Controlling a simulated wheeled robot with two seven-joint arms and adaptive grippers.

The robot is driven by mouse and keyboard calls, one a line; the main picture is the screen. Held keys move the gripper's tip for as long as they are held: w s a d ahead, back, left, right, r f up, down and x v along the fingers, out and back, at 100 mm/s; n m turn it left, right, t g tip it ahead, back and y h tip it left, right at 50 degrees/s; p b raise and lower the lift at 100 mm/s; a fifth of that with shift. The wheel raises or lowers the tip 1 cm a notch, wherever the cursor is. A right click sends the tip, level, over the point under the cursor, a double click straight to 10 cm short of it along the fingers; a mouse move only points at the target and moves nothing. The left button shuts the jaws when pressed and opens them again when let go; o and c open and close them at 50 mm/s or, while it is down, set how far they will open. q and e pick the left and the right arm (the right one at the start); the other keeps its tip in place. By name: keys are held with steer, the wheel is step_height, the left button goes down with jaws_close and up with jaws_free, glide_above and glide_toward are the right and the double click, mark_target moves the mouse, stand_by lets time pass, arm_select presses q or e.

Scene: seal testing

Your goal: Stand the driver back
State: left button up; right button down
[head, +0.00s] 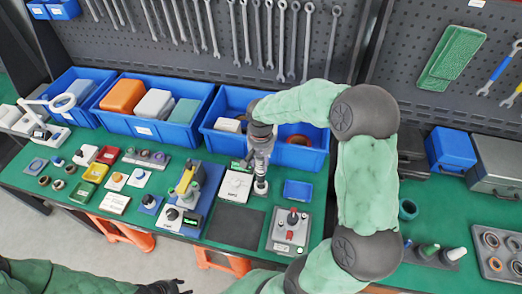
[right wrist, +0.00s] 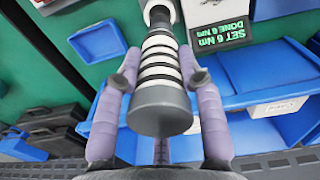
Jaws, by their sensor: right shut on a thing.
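The driver (right wrist: 160,75) has a handle banded in black and white with a dark grey end cap. My right gripper (right wrist: 160,95) is shut on it, with a finger on each side of the handle. In the head view my right gripper (head: 262,140) is above the back middle of the bench, and the driver (head: 261,184) points down below it, roughly upright. I cannot tell whether its lower end touches a holder or the bench. My left gripper (head: 168,287) shows only in part at the bottom edge; its fingers are unclear.
A white unit (head: 235,187) stands just left of the driver; its small display (right wrist: 222,34) reads set 6 Nm, done 6 Nm. A blue bin (head: 312,158) is close behind, and a small blue tray (head: 298,190) lies to the right. A dark mat (head: 236,227) lies bare in front.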

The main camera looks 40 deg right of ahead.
mark_target(261, 172)
steer(key=shift+s+f+b, duration=0.1)
steer(key=shift+f+b, duration=0.4)
steer(key=shift+f, duration=0.05)
steer(key=shift+f+b, duration=0.95)
steer(key=shift+f, duration=0.7)
steer(key=shift+f+b, duration=0.35)
steer(key=shift+b, duration=0.05)
steer(key=shift+f+b, duration=0.65)
steer(key=shift+f, duration=0.15)
stand_by(0.6)
steer(key=c, duration=0.7)
jaws_free()
steer(key=shift+a, duration=0.1)
step_height(261, 172, up, 9)
steer(key=p, duration=0.6)
